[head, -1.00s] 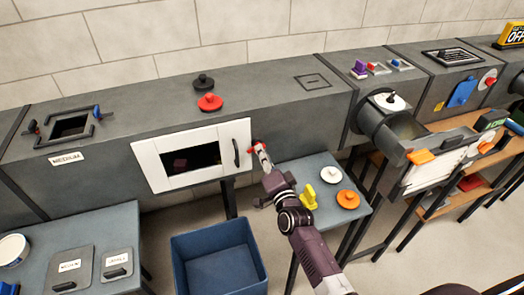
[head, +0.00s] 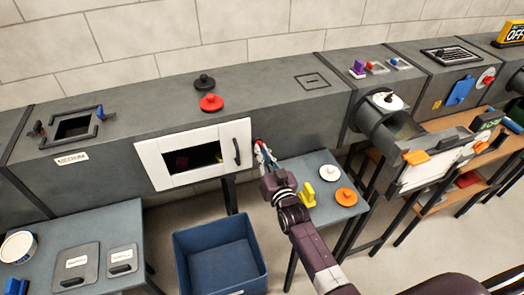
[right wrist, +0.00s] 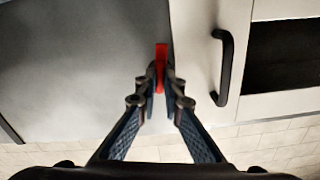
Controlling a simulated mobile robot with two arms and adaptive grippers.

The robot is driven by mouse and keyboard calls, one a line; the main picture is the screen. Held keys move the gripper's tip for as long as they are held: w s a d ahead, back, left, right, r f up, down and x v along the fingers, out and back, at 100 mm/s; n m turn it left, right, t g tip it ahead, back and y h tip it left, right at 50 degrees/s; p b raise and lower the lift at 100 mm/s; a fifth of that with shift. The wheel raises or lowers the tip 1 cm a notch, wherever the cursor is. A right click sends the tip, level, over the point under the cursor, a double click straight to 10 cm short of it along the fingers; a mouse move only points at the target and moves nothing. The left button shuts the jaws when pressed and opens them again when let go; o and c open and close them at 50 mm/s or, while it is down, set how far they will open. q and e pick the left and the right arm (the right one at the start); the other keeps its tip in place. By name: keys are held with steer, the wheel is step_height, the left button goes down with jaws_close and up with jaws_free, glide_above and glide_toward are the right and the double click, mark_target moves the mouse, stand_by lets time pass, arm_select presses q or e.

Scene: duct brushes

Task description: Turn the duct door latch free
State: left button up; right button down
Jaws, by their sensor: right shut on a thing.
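The duct door (head: 152,166) is a white frame with a dark window and a black handle (head: 237,151), set in the grey duct's front. It looks closed. A red latch (head: 257,143) sits just right of the door's edge. My right gripper (head: 263,152) reaches it from below right and hides part of it. In the right wrist view, the fingers are shut on the red latch (right wrist: 160,62), which stands upright in the picture beside the white door (right wrist: 203,70). My left gripper is not in view.
A blue open bin (head: 222,262) stands below the door. A side table (head: 318,172) right of my gripper holds a yellow piece (head: 307,195) and white and orange round lids. Red (head: 211,102) and black knobbed lids sit on the duct top. A dim reddish thing shows behind the window.

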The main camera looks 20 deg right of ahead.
steer(key=shift+f+n, duration=0.1)
steer(key=shift+n, duration=0.9)
steer(key=c, duration=2.1)
jaws_free()
steer(key=shift+s, duration=0.1)
steer(key=s, duration=1.2)
steer(key=shift+d, duration=0.2)
